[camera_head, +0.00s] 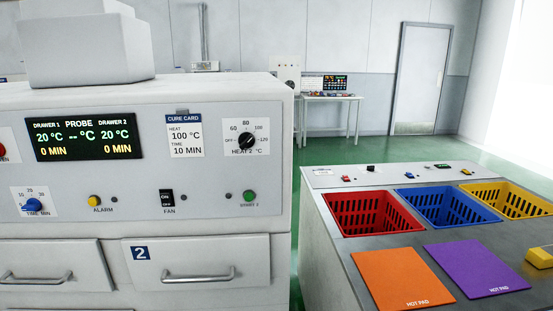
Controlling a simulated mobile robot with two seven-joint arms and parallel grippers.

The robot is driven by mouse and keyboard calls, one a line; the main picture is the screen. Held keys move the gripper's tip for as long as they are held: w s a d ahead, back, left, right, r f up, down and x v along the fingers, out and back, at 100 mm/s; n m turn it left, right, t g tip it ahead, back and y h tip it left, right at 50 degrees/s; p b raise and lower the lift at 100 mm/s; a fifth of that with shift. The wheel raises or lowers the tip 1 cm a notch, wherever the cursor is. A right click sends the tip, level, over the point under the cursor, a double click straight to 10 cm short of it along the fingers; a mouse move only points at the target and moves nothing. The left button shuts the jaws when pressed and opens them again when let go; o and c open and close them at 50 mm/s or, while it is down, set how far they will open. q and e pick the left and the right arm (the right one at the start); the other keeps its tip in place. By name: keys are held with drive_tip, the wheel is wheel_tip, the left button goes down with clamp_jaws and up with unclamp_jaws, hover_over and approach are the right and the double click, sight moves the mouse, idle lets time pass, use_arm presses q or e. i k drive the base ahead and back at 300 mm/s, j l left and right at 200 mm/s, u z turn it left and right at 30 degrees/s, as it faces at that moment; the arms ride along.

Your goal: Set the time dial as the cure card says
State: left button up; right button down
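The blue time dial (32,205) sits low on the left of the oven's front panel, with 10, 20 and 30 marked around it. Its exact setting is too small to read. The cure card (186,138) hangs in the middle of the panel and reads heat 100 °C, time 10 min. The display (84,138) shows 20 °C and 0 MIN for both drawers, and dashes for the probe. Neither of my grippers is in view.
The black HEAT 2 dial (246,141), alarm button (94,200), fan switch (167,198) and green start button (249,196) share the panel. Drawer 2 (195,264) is below. A counter at right holds red (365,215), blue (446,208) and yellow (512,202) baskets and hot pads.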

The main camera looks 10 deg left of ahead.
sight(33, 205)
drive_tip(key=u, duration=0.4)
drive_tip(key=j+u, duration=0.1)
drive_tip(key=u, duration=0.25)
drive_tip(key=i+u, duration=0.1)
drive_tip(key=u, duration=0.7)
drive_tip(key=i, duration=0.05)
